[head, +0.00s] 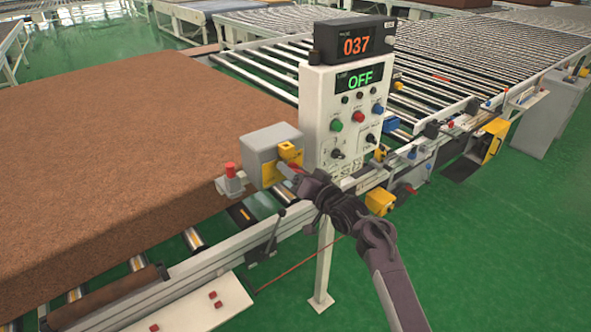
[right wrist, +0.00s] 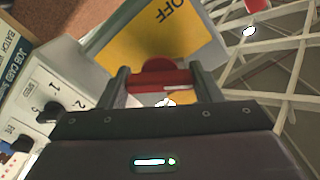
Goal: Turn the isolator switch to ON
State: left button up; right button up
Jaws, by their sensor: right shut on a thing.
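The isolator switch is a grey box (head: 270,142) with a yellow face, mounted on the rail left of the control panel. In the right wrist view its yellow plate (right wrist: 150,42) carries the word OFF, upside down there. Its red handle (right wrist: 158,76) sits between the two fingers of my right gripper (right wrist: 162,88). In the head view my right gripper (head: 298,174) reaches the yellow face from the right and hides part of it. It is shut on the red handle. My left gripper is in neither view.
The white control panel (head: 318,125) stands close beside my right gripper, with knobs, buttons and a green OFF display (head: 361,78). A display above (head: 356,44) reads 037. A red button (head: 231,172) is left of the switch. A brown mattress (head: 110,150) lies on the left.

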dwell(0.4)
jog(key=o, duration=1)
jog(key=shift+s+d+f, duration=0.15)
jog(key=shift+s+d, duration=0.15)
jog(key=shift+s, duration=0.05)
jog(key=b+v, duration=0.2)
jog(key=v, duration=0.5)
